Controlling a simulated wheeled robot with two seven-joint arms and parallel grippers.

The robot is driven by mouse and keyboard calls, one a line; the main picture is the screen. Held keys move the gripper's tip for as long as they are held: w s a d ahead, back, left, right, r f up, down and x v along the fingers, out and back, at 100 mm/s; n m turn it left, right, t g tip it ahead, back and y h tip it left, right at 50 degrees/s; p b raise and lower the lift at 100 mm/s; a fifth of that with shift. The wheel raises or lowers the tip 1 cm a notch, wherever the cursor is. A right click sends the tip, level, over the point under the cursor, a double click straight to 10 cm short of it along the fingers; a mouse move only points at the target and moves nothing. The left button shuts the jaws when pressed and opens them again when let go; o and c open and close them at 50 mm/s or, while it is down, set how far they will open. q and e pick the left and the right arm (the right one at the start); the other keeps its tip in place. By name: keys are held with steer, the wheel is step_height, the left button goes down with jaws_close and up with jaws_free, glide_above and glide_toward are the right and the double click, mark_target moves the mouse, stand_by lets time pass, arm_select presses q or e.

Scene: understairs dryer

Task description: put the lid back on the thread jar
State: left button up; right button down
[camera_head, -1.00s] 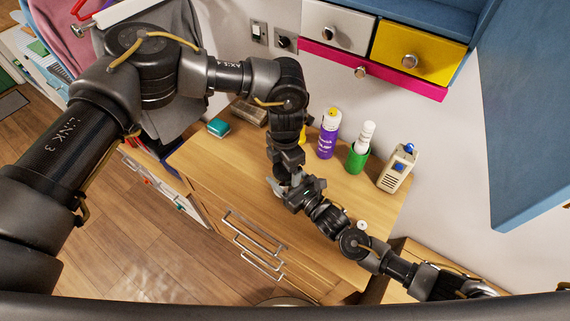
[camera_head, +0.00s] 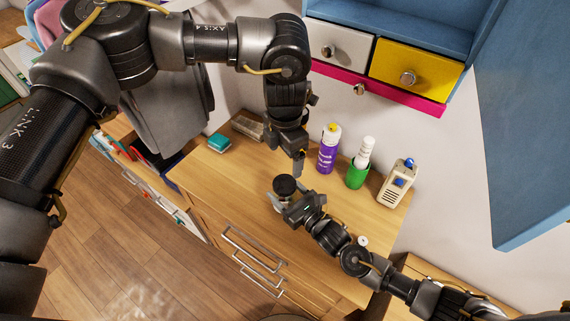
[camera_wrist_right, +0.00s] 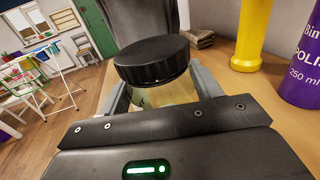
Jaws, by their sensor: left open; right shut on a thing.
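The thread jar is a clear jar with yellowish contents, best seen in the right wrist view (camera_wrist_right: 168,92). Its black ribbed lid (camera_wrist_right: 152,60) sits on top of the jar mouth; I cannot tell whether it is screwed tight. In the head view the lid (camera_head: 284,186) shows as a dark disc and mostly hides the jar below it. My right gripper (camera_head: 281,199) is shut around the jar's body above the desk. My left gripper (camera_head: 298,170) is open and empty, pointing down just behind and above the lid, apart from it.
On the desk (camera_head: 235,195) stand a purple bottle (camera_head: 327,155), a green container with a white top (camera_head: 357,173) and a beige handset (camera_head: 397,184). A teal box (camera_head: 219,143) lies at the back left. A yellow bottle (camera_wrist_right: 251,35) shows in the wrist view. Drawers hang above.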

arm_select(q)
steer(key=shift+r, duration=0.45)
arm_select(e)
steer(key=shift+f, duration=0.2)
steer(key=c, duration=0.5)
jaws_free()
arm_select(q)
steer(key=shift+w+f, duration=0.1)
arm_select(e)
steer(key=shift+o, duration=1.3)
steer(key=shift+r, duration=0.1)
steer(key=b+v, duration=0.3)
steer(key=v, duration=0.6)
steer(key=shift+s+d, duration=0.15)
steer(key=shift+d, duration=0.05)
steer(key=shift+s+d, duration=0.4)
steer(key=shift+s, duration=0.1)
arm_select(q)
step_height(320, 180, down, 3)
arm_select(e)
steer(key=shift+r, duration=0.1)
